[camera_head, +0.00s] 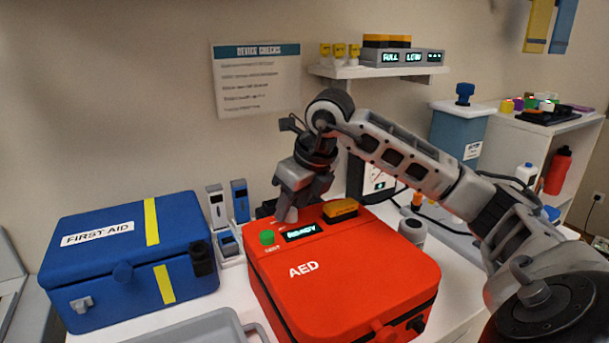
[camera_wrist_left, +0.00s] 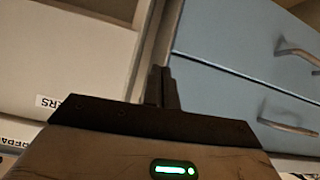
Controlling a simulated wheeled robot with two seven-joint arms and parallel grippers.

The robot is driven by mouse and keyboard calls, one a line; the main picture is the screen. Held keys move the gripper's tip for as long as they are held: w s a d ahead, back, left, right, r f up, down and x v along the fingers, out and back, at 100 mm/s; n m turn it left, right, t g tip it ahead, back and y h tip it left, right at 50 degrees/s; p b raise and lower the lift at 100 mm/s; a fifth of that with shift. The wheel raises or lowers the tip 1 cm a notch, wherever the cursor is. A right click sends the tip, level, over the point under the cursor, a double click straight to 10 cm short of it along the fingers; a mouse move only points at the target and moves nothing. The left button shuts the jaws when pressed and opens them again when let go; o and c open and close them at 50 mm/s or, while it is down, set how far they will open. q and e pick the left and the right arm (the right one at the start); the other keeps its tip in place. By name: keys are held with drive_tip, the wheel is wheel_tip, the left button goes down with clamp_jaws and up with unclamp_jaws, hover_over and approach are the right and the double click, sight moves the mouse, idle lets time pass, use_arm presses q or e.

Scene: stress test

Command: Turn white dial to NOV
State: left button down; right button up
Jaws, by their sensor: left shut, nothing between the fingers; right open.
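I cannot make out a white dial or any NOV mark in either view. My right gripper (camera_head: 287,214) points down at the back left edge of the red AED case (camera_head: 345,275), near its green button (camera_head: 267,237) and lit READY display (camera_head: 303,232). Its fingertips are small and partly hidden by the wrist; it is open and appears empty. I cannot tell whether it touches the case. My left gripper (camera_wrist_left: 164,88) shows only in the left wrist view, shut and empty, in front of pale and blue drawer fronts (camera_wrist_left: 245,55).
A blue first aid box (camera_head: 130,262) stands left of the AED case, with small blue and white devices (camera_head: 239,201) between them. A grey tray (camera_head: 205,330) lies in front. A small grey-white jar (camera_head: 412,231) stands right of the case. A shelf (camera_head: 378,72) holds lit displays.

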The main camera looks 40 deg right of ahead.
drive_tip(key=p+v, duration=0.1)
drive_tip(key=v, duration=1.4)
drive_tip(key=shift+p, duration=0.35)
drive_tip(key=shift+s, duration=0.1)
